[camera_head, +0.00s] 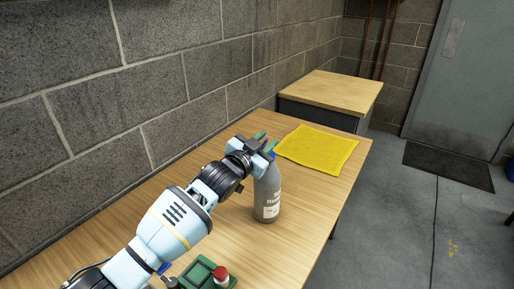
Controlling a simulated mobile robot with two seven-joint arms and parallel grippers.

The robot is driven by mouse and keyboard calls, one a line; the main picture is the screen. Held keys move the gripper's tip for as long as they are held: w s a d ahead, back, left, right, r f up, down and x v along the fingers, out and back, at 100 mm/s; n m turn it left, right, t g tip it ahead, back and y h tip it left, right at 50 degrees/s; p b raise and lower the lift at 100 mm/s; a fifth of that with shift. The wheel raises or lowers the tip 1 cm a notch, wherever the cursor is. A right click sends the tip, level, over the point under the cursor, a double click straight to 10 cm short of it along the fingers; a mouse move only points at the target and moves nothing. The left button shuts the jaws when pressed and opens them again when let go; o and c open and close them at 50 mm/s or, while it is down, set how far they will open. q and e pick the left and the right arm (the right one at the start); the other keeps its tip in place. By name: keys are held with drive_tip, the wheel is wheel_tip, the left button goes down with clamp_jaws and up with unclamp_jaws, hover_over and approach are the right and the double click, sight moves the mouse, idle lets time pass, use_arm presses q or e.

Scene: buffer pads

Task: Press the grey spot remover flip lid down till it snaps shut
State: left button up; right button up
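The grey spot remover bottle (267,198) stands upright on the wooden table, with a pale label on its front. A small blue part shows at its top, partly hidden behind my gripper. My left gripper (266,143) is at the top of the bottle, its green-tipped fingers over or beside the lid. The gap between the fingers is too small to judge, and I cannot tell whether the lid is open or shut. My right gripper is not in view.
A yellow cloth (318,149) lies behind the bottle to the right. A green tray (196,275) with a red-capped item (221,275) is at the near edge. A block wall (100,110) runs along the left; a wooden-topped cabinet (330,91) stands beyond.

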use_arm(q)
drive_tip(key=v, duration=0.7)
drive_tip(key=shift+p, duration=0.4)
drive_tip(key=shift+w, duration=0.1)
